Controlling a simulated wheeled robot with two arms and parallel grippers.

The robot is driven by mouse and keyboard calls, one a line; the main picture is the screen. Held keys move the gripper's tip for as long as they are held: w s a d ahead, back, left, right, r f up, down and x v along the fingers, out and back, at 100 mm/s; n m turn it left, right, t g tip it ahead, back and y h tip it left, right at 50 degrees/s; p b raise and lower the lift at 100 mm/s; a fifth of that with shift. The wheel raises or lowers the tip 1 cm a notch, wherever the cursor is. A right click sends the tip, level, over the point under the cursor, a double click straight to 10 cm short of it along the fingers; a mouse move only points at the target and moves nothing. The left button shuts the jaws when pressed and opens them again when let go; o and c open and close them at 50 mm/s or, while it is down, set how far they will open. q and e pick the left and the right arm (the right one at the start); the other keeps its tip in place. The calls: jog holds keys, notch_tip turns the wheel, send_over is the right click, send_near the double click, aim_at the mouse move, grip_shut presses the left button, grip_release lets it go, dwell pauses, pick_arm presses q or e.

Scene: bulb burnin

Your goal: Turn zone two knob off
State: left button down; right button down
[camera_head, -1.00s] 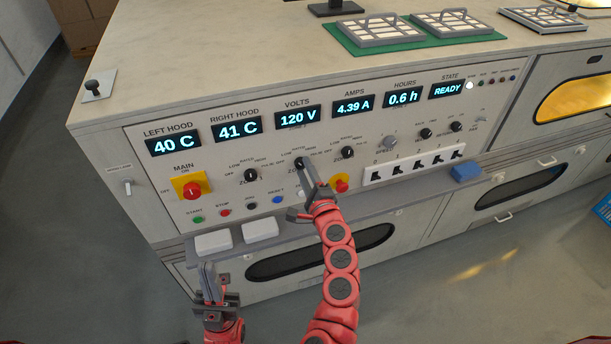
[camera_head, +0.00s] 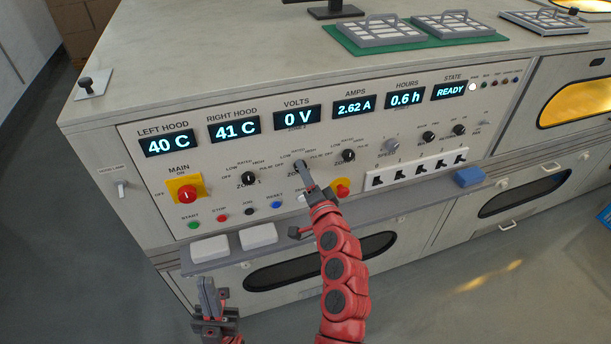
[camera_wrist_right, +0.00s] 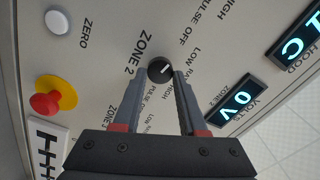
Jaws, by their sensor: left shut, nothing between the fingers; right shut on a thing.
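The zone two knob (camera_wrist_right: 160,70) is a small black round knob with a white line, beside the "ZONE 2" lettering in the right wrist view. My right gripper (camera_wrist_right: 158,76) has its two grey fingers on either side of it and is shut on it. In the head view the right gripper (camera_head: 300,166) hides most of the knob. I cannot tell for sure which label the white line points to. The volts display (camera_head: 297,117) reads 0 V, and the amps display (camera_head: 353,106) reads 2.62 A. My left gripper (camera_head: 207,286) is shut and empty, low in front of the bench.
Similar black knobs sit left (camera_head: 249,178) and right (camera_head: 348,155) of the held one. A red emergency button (camera_head: 342,188) on yellow is close to my right arm. A red main switch (camera_head: 187,194) is at the left, and a ledge with white blocks (camera_head: 258,235) juts out below.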

jog(key=shift+a+f+n, duration=0.1)
jog(key=shift+n, duration=0.2)
jog(key=shift+c, duration=2.2)
grip_release()
jog(key=shift+s, duration=0.1)
jog(key=p+v, duration=0.2)
jog(key=v, duration=1.5)
jog(key=shift+p, duration=0.35)
